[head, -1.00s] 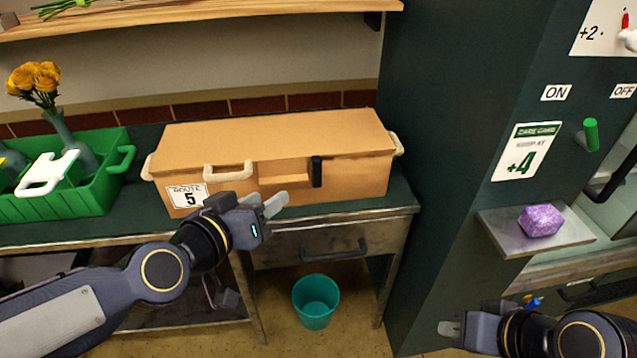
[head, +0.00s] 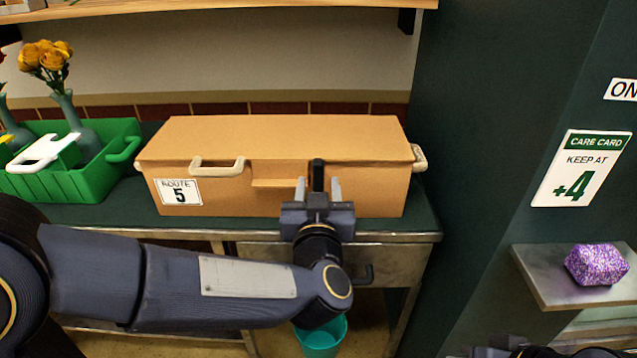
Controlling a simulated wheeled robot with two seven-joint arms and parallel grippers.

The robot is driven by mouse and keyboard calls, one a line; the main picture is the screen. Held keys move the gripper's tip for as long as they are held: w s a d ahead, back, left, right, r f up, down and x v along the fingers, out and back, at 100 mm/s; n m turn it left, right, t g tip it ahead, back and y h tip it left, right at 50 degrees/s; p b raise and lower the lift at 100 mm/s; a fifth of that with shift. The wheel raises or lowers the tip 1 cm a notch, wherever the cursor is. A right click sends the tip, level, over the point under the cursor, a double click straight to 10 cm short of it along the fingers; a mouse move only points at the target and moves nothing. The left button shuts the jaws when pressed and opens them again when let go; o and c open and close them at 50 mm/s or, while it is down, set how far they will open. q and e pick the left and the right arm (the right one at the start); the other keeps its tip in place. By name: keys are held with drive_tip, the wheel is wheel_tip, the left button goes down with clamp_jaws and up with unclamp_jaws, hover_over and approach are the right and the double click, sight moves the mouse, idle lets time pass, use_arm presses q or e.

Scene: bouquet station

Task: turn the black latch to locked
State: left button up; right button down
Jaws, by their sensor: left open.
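The black latch (head: 317,172) is a small upright bar on the front of the orange-tan case (head: 225,136), right of the case's middle. My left gripper (head: 318,189) is open in front of the case, with one finger on each side of the latch. I cannot tell whether the fingers touch it. The lower end of the latch is hidden behind the gripper. My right gripper (head: 490,352) shows only in part at the bottom edge, low and to the right, and its jaws are not clear.
The case has a pale front handle (head: 218,168) and a "Route 5" label (head: 179,191). A green crate (head: 95,180) with vases stands left on the dark counter (head: 420,222). A teal bin (head: 321,338) is below. A purple block (head: 596,264) sits on a shelf at right.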

sight(318, 176)
use_arm(q)
drive_tip(key=shift+w, duration=1.15)
clamp_jaws()
